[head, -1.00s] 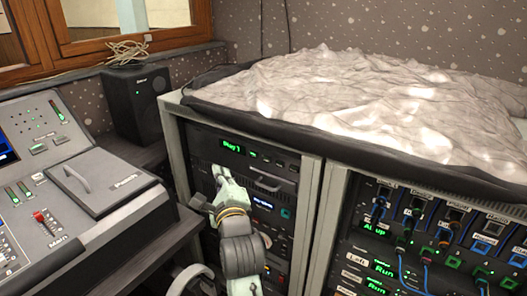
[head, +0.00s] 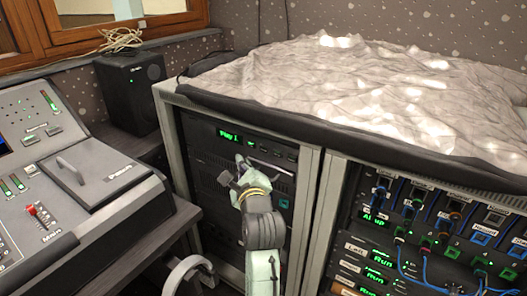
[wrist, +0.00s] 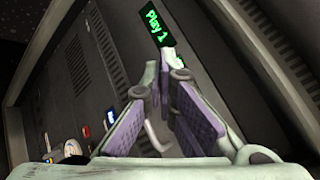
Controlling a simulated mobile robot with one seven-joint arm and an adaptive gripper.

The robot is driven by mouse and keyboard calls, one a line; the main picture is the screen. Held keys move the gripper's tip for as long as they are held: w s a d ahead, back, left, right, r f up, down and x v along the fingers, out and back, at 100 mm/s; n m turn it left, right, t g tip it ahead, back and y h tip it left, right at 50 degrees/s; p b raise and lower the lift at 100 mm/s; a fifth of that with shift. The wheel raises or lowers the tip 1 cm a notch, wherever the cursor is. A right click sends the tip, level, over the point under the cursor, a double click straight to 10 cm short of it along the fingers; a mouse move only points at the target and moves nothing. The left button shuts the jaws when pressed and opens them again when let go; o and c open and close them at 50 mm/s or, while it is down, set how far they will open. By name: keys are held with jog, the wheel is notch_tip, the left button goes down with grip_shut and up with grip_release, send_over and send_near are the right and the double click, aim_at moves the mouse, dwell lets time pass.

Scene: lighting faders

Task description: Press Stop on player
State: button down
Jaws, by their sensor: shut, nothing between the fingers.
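The player (head: 205,150) is a dark unit at the top of the left rack, with a green display (head: 228,136) reading "Play 1". A row of small buttons (head: 277,153) runs to the right of the display; their labels are too small to read, so I cannot tell which is Stop. My gripper (head: 240,160) is shut and empty, in front of the player just below the display's right end. In the wrist view the display (wrist: 160,28) shows beyond the fingertips (wrist: 168,72), which hide part of the button row. I cannot tell whether they touch the panel.
A mixing desk (head: 85,195) stands at the left and a black speaker (head: 130,92) behind it. A crumpled pale cover (head: 350,85) lies on the racks. The right rack (head: 420,240) holds cables and green displays. A rounded grey handle (head: 188,268) is low, left of my arm.

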aim_at(264, 149)
jog(key=shift+w+d, duration=0.85)
jog(key=shift+w, duration=0.35)
jog(key=shift+w+d, duration=0.85)
jog(key=shift+w, duration=0.3)
jog(key=shift+w+d+p, duration=0.25)
jog(key=shift+w+p, duration=0.1)
jog(key=shift+w+d, duration=0.2)
jog(key=shift+w, duration=0.1)
jog(key=shift+s, duration=0.1)
dwell(0.4)
jog(key=shift+s+a+p, duration=0.4)
jog(key=shift+s+p, duration=0.15)
jog(key=shift+a, duration=0.1)
